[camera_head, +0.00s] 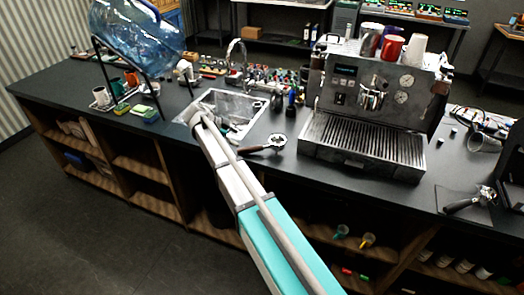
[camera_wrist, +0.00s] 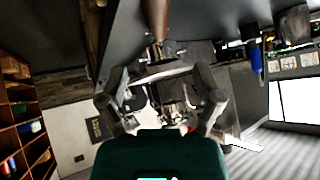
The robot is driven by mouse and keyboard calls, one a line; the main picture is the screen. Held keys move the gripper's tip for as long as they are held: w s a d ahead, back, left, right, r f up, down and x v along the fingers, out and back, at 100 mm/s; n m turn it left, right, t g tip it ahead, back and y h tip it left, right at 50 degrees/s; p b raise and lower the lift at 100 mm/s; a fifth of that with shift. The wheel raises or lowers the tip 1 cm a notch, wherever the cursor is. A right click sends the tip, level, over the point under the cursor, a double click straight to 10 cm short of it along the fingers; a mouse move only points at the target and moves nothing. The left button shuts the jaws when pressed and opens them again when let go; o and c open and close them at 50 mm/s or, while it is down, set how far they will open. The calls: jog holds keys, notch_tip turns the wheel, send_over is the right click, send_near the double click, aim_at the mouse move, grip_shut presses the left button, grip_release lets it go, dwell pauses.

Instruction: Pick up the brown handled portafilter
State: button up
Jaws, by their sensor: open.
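A portafilter (camera_head: 276,141) with a metal head and a dark brown handle lies on the dark counter, between the sink and the coffee machine. Its handle points left, close to my arm. In the wrist view, a brown handle-like shape (camera_wrist: 157,18) enters from the top edge, beyond the fingers. My gripper (camera_wrist: 160,92) is open, with its two fingers spread and nothing clearly held between them. In the head view my arm reaches over the counter's front edge by the sink, and the fingers cannot be made out. A second portafilter (camera_head: 470,200) with a black handle lies at the far right.
The espresso machine (camera_head: 375,105) with cups on top stands right of the portafilter. The sink (camera_head: 228,108) with a tall tap lies to the left. Bottles and small tools stand behind. A water jug (camera_head: 135,35) on a rack is far left. Open shelves are below the counter.

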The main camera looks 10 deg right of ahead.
aim_at(252, 147)
jog(key=shift+b+x, duration=1.85)
jog(key=shift+x, duration=1.25)
jog(key=shift+f, duration=0.15)
jog(key=b+x, duration=0.2)
jog(key=x, duration=0.1)
jog(key=shift+s+a, duration=0.1)
jog(key=shift+b+x, duration=0.9)
jog(key=shift+x, duration=0.2)
grip_shut()
